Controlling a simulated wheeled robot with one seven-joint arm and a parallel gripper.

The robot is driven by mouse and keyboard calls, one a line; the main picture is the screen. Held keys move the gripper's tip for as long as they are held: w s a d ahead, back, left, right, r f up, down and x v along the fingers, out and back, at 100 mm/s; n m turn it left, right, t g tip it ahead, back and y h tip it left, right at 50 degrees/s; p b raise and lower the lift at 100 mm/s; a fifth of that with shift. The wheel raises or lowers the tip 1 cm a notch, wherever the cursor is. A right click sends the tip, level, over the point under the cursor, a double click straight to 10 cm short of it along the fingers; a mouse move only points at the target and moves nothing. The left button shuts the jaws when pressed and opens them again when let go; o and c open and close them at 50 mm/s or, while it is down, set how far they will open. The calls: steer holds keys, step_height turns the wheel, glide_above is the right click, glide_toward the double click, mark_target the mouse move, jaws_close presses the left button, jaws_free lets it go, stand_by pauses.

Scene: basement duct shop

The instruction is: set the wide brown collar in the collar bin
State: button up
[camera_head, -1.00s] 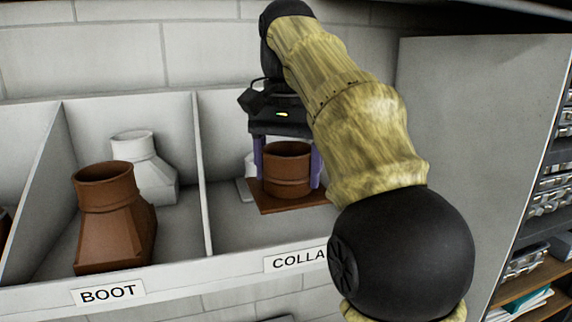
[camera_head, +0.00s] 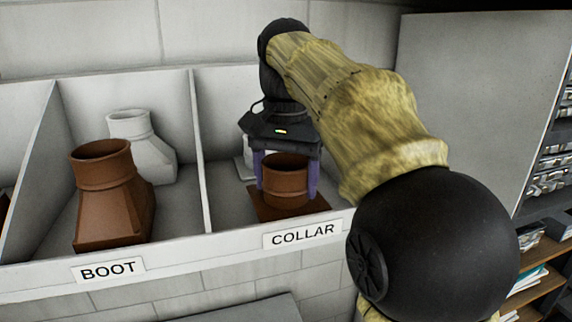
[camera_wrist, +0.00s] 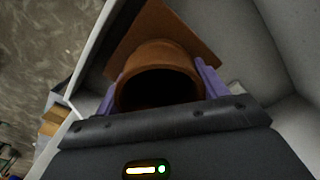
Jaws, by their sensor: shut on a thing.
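The wide brown collar (camera_head: 286,182) is a short round pipe on a square flat flange. It is inside the collar bin (camera_head: 230,222), the compartment labelled COLLAR, near its front lip. My gripper (camera_head: 287,178) is shut on the collar, with one purple finger on each side of the round part. The collar also shows in the wrist view (camera_wrist: 158,62), with its open mouth toward the camera and my gripper (camera_wrist: 160,88) around it. The flange looks level and low in the bin; I cannot tell whether it touches the floor.
A pale fitting (camera_head: 246,160) stands behind the collar, mostly hidden. Left of the divider (camera_head: 200,150), the BOOT bin holds a brown boot (camera_head: 112,200) and a white boot (camera_head: 140,150). A grey cabinet (camera_head: 470,100) and shelving (camera_head: 548,180) stand at right.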

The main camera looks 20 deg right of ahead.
steer(key=shift+f, duration=0.4)
steer(key=shift+f+b, duration=0.4)
steer(key=shift+f, duration=0.1)
steer(key=o, duration=1.2)
steer(key=shift+o, duration=0.2)
steer(key=shift+r, duration=0.1)
steer(key=shift+r+p, duration=0.45)
steer(key=shift+r, duration=3.2)
